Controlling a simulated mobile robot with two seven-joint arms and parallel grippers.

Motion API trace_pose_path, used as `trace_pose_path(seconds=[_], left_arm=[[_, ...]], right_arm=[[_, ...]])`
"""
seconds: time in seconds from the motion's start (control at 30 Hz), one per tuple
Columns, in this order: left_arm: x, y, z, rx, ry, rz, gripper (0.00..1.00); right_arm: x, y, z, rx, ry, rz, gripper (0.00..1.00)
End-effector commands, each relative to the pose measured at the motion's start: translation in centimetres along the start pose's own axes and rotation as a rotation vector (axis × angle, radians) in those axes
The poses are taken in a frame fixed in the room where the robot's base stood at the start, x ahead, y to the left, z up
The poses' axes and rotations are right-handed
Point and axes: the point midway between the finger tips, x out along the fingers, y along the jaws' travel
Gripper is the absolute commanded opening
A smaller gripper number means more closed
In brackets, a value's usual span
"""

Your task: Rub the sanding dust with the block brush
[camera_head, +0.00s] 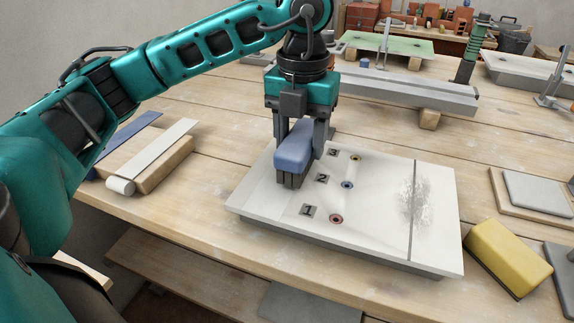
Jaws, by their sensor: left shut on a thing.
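The block brush (294,150) has a blue body and a dark underside. My left gripper (297,140) is shut on it, pointing down over the left part of a white board (270,222). The brush is at or just above the board; I cannot tell if it touches. The sanding dust (415,203) is a grey speckled patch on the board's right side, around a dark line, well to the right of the brush. My right gripper is not in view.
The board carries plates numbered 1, 2 and 3 beside coloured rings. A yellow sponge-like block (508,257) lies right of it. A wooden block with a pale strip (160,158) lies left. A grey beam (400,90) lies behind.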

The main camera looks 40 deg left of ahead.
Motion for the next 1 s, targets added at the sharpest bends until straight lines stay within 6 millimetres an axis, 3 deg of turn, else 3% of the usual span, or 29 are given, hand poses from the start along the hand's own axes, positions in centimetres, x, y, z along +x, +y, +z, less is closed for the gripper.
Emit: trace_pose_path(seconds=[0.37,0.7,1.0], left_arm=[[-0.3,-0.2,0.0,-0.001,-0.001,0.0,0.19],[-3.9,-0.2,0.0,-0.001,-0.002,-0.001,0.19],[-4.0,-0.2,0.0,-0.001,-0.001,0.0,0.19]], right_arm=[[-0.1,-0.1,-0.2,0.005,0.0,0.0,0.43],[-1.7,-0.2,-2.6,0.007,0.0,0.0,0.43],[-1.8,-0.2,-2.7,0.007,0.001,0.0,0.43]])
